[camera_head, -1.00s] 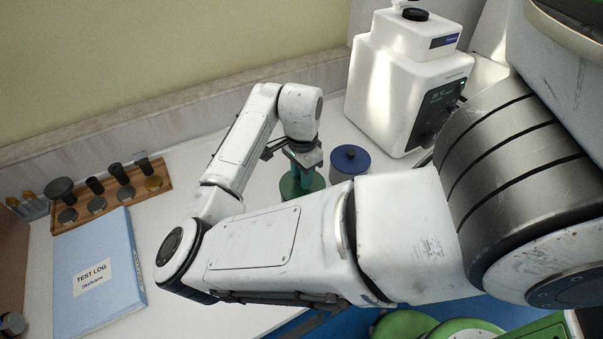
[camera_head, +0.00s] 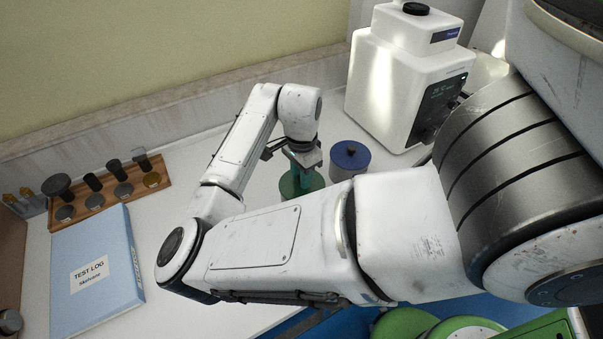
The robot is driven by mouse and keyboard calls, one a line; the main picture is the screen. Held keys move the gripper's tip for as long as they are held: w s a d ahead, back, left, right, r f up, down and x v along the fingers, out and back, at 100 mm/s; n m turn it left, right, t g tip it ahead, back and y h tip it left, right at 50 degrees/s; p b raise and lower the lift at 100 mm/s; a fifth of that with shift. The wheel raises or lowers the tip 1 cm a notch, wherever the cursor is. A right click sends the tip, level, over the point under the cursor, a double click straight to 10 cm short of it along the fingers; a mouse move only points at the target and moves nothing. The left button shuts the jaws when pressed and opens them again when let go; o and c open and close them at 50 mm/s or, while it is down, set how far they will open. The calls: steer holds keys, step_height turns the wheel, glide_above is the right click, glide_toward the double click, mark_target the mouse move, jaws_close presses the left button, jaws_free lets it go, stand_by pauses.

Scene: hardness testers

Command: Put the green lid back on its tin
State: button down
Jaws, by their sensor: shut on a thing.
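The green lid (camera_head: 290,187) is on the bench side of my gripper, below its fingers, and is partly hidden by my arm. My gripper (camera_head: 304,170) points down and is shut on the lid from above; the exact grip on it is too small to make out. The lid's tin is not clearly visible, and I cannot tell whether the lid rests on it. A tin with a blue lid (camera_head: 350,154) and dark knob stands just right of my gripper, apart from it.
A white machine (camera_head: 400,80) with a dark panel stands at the back right. A wooden rack (camera_head: 135,190) with several dark-handled pieces and a blue test log binder (camera_head: 95,275) lie at the left. The white bench between binder and arm is clear.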

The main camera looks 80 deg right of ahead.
steer(key=shift+f, duration=0.25)
steer(key=c, duration=0.8)
jaws_free()
step_height(320, 180, up, 11)
steer(key=shift+f+b, duration=0.1)
steer(key=shift+b, duration=0.2)
steer(key=shift+s, duration=0.1)
